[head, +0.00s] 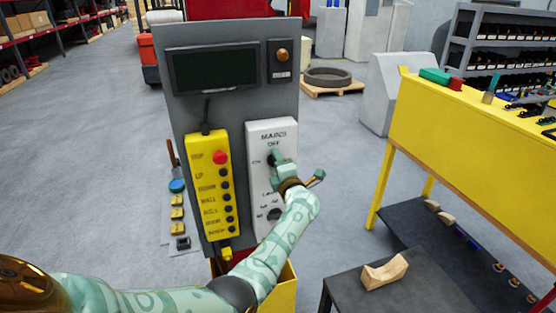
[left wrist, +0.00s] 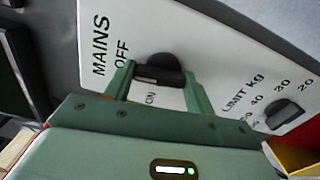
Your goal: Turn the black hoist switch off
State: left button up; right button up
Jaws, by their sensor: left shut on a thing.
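The black hoist switch (left wrist: 165,64) is a knob with a raised bar, on a white panel (head: 259,131) marked MAINS, OFF and ON. My left gripper (head: 277,160) is at this switch, and its green fingers stand on both sides of the black bar in the left wrist view (left wrist: 158,82). It is shut on the switch. In the head view the gripper mostly hides the switch. I cannot tell for sure which mark the bar points to. My right gripper is not in view.
A second black knob (left wrist: 283,113), marked LIMIT KG, sits lower on the panel. A yellow pendant (head: 212,185) with a red stop button hangs to the left, below a dark screen (head: 214,69). A yellow bench (head: 470,130) and a dark low table (head: 345,293) stand at right.

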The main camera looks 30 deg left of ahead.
pick_arm(q)
jog(key=shift+m+p, duration=0.3)
jog(key=shift+m, duration=0.3)
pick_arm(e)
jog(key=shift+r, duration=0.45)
pick_arm(q)
jog(key=shift+f, duration=0.1)
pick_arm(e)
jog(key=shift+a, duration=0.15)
pick_arm(q)
jog(key=o, duration=1)
